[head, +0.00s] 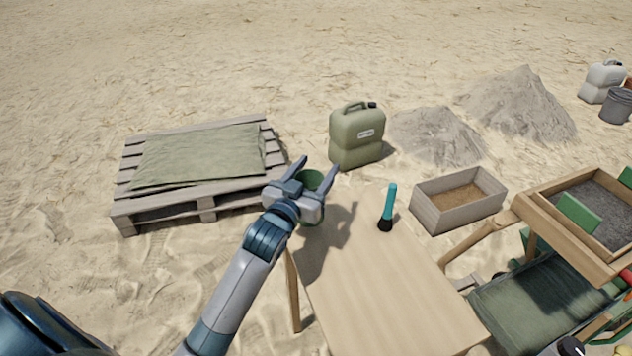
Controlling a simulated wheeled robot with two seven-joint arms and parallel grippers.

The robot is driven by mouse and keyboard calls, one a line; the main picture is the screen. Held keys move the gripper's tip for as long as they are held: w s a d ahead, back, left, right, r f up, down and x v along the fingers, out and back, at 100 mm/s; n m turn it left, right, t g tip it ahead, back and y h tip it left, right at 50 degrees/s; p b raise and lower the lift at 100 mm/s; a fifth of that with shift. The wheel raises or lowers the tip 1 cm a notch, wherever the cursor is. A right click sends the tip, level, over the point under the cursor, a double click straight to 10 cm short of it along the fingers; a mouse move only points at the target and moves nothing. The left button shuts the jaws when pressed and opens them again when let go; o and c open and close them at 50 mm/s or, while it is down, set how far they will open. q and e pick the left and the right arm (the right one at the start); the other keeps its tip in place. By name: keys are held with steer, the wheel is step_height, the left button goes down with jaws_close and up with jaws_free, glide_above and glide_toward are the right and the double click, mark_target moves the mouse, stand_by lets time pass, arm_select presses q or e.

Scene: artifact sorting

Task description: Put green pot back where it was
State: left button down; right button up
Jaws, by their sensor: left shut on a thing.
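The green pot (312,180) is at the far left corner of the wooden table (392,290), between the fingers of my left gripper (317,172). The gripper is shut on it and covers most of its near side. Only the pot's upper part and a little of its right side show. I cannot tell whether its base touches the tabletop. My right gripper is not in view.
A jerrycan (357,138), a pallet with a green cloth (200,155), a sand box (458,200) and a framed sieve (585,215) surround the table. The table's front is clear.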

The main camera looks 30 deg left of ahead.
mark_target(315, 183)
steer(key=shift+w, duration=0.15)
arm_select(q)
steer(key=shift+f, duration=0.15)
step_height(315, 183, down, 3)
steer(key=shift+r, duration=0.1)
steer(key=shift+f, duration=0.55)
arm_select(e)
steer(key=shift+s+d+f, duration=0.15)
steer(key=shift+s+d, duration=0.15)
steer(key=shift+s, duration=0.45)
